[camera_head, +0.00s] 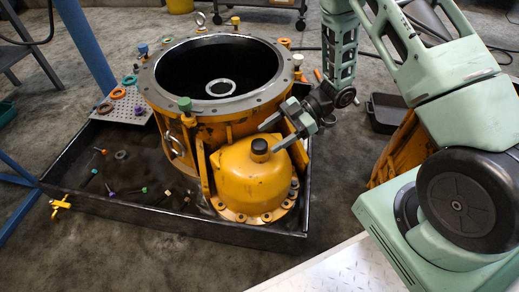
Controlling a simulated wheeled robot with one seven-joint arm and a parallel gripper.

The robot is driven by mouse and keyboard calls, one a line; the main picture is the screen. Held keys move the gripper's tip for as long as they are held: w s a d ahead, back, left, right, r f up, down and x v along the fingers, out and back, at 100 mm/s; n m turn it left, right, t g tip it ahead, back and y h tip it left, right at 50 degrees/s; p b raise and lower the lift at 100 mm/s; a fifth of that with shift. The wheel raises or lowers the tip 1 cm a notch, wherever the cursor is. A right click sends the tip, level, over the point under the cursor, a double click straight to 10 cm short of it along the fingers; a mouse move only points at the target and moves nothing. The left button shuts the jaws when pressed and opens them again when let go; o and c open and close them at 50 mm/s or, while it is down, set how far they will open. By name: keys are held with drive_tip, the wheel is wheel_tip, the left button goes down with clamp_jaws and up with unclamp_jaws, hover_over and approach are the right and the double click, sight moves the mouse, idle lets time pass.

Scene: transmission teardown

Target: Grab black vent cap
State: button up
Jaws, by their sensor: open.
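The black vent cap (260,146) is a short dark cylinder standing upright on top of the yellow domed cover (236,178) at the front of the housing. My gripper (273,134) is open, with one dark-tipped finger reaching just above and behind the cap and the other just to its right. The fingers appear very close around the cap, but I cannot tell whether they touch it. The cap's top and front face show.
The large yellow housing (168,104) with its grey rim stands behind the cover in a dark tray (190,229). Several bolts and small parts lie in the tray's left side. A perforated plate (126,108) holds coloured rings. A black bin (386,112) sits at right.

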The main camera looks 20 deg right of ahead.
sight(266, 141)
drive_tip(key=b+x, duration=0.2)
drive_tip(key=x, duration=0.1)
drive_tip(key=shift+s+a+f+b, duration=0.15)
drive_tip(key=shift+a+f+b, duration=0.15)
drive_tip(key=shift+b, duration=0.05)
drive_tip(key=shift+a+f, duration=0.1)
drive_tip(key=shift+a, duration=0.5)
drive_tip(key=shift+c, duration=0.4)
drive_tip(key=c, duration=1)
drive_tip(key=shift+c, duration=0.2)
